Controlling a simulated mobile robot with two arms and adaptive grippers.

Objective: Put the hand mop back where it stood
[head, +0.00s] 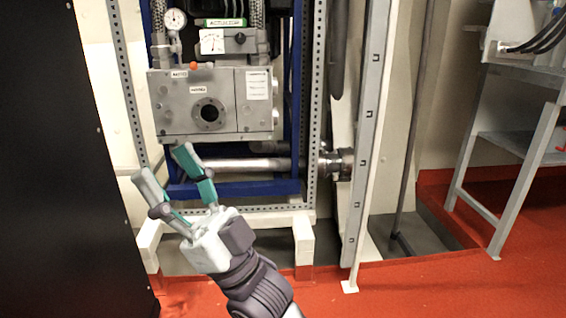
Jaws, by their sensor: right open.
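I cannot make out the hand mop for certain. A thin dark grey pole (413,130) stands slightly tilted against the pale wall, right of the metal frame, with a short foot at its lower end; I cannot tell if it is the mop's handle. My right gripper (161,163) reaches up from the bottom, its two fingers spread and nothing between them. It shows in front of the lower left of the grey valve box (220,122). I cannot tell the gap between them. My left gripper is not in view.
A blue frame (298,80) and perforated metal uprights (318,100) surround the equipment. A black panel (60,170) fills the left side. A grey metal stand (523,175) is at the right. Red floor (440,285) is open at the lower right.

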